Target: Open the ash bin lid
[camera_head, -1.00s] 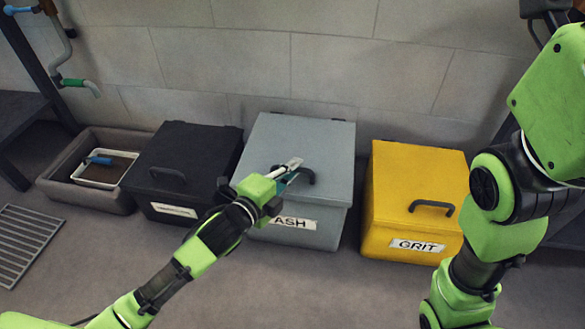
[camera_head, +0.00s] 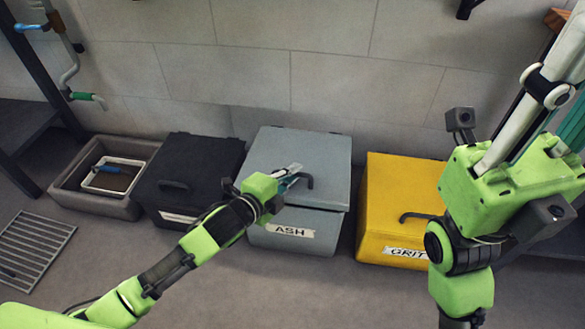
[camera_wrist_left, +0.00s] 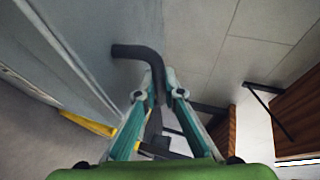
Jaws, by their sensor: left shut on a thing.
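The grey ash bin (camera_head: 292,241) stands on the floor against the wall, with a white ASH label on its front. Its lid (camera_head: 300,150) is slightly raised at the front, with a narrow dark gap above the body. My left gripper (camera_head: 297,175) is at the lid's front and shut on the black bar handle (camera_head: 308,182). In the left wrist view the fingertips (camera_wrist_left: 158,82) close around the handle (camera_wrist_left: 140,52), whose bent end sticks out past them. My right gripper (camera_head: 530,110) is raised at the right, away from the bin; its fingertips are out of frame.
A black bin (camera_head: 190,160) stands left of the ash bin and a yellow GRIT bin (camera_head: 385,190) right of it. A grey trough (camera_head: 110,207) with a small tray is at far left. A floor grate (camera_head: 35,245) lies in front. The wall is close behind.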

